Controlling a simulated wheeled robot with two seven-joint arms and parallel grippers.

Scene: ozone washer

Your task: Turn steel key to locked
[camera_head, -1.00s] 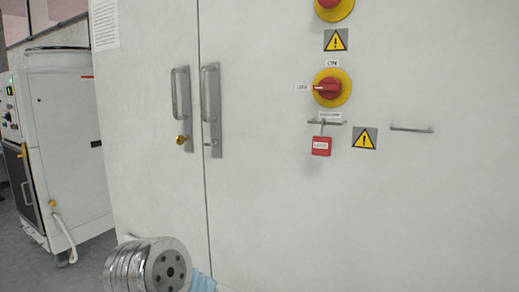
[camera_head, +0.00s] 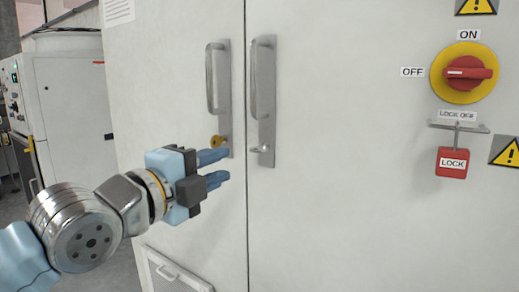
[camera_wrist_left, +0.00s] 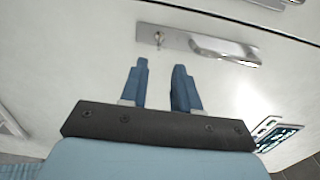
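The steel key (camera_head: 262,149) sits in the lower end of the right door's handle plate (camera_head: 267,85). It is small, and its exact turn is hard to read. A brass key (camera_head: 217,141) sits at the foot of the left door's handle plate (camera_head: 224,85). It also shows in the left wrist view as a small key (camera_wrist_left: 159,38) in the nearer plate. My left gripper (camera_head: 222,168) is open and empty, pointing right. Its fingertips are just below the brass key in the head view, left of the steel key. My right gripper is not in view.
A red and yellow rotary switch (camera_head: 466,72) and a red LOCK padlock (camera_head: 452,163) are on the right door. A small framed panel (camera_head: 175,275) is low on the left. A white machine (camera_head: 75,110) stands at far left. The doors' lower front is mostly clear.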

